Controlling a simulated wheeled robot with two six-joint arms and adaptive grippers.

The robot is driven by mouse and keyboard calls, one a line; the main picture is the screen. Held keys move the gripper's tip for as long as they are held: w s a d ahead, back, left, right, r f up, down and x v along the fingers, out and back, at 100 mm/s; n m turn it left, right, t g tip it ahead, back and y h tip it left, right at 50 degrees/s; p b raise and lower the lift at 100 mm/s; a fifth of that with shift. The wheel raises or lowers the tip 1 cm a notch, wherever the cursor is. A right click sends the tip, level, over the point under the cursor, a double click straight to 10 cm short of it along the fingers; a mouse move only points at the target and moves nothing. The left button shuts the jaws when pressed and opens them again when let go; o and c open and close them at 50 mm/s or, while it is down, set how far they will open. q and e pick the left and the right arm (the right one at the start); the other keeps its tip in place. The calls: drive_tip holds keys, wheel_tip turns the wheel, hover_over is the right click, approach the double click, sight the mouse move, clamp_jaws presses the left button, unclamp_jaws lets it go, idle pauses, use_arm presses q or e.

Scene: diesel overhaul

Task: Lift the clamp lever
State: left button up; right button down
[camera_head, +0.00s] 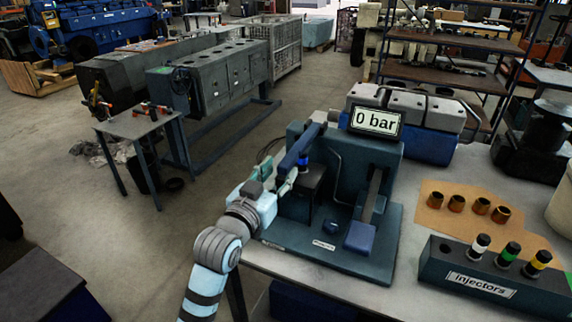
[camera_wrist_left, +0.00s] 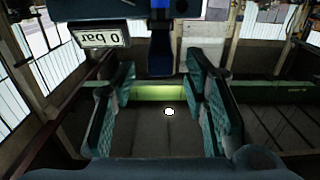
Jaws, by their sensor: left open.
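The clamp lever (camera_head: 301,146) is a dark blue bar on the test stand (camera_head: 375,162). It slants from the upper right down toward my left gripper. My left gripper (camera_head: 278,178) is open beside the lever's lower end; whether they touch is unclear. In the left wrist view my left gripper (camera_wrist_left: 157,98) shows two green-grey fingers spread apart with nothing clasped between them. A dark blue-and-black part (camera_wrist_left: 160,42) hangs at the top middle there; I cannot tell whether it is the lever. My right gripper is not in view.
The stand has a display (camera_head: 376,121) reading 0 bar and a second handle with a blue pad (camera_head: 359,238). An injector rack (camera_head: 490,285) and several copper-coloured sleeves (camera_head: 457,203) occupy the bench's right side.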

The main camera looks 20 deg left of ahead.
use_arm(q)
drive_tip(key=w, duration=0.4)
drive_tip(key=shift+w+d, duration=0.15)
drive_tip(key=shift+w, duration=0.05)
clamp_jaws()
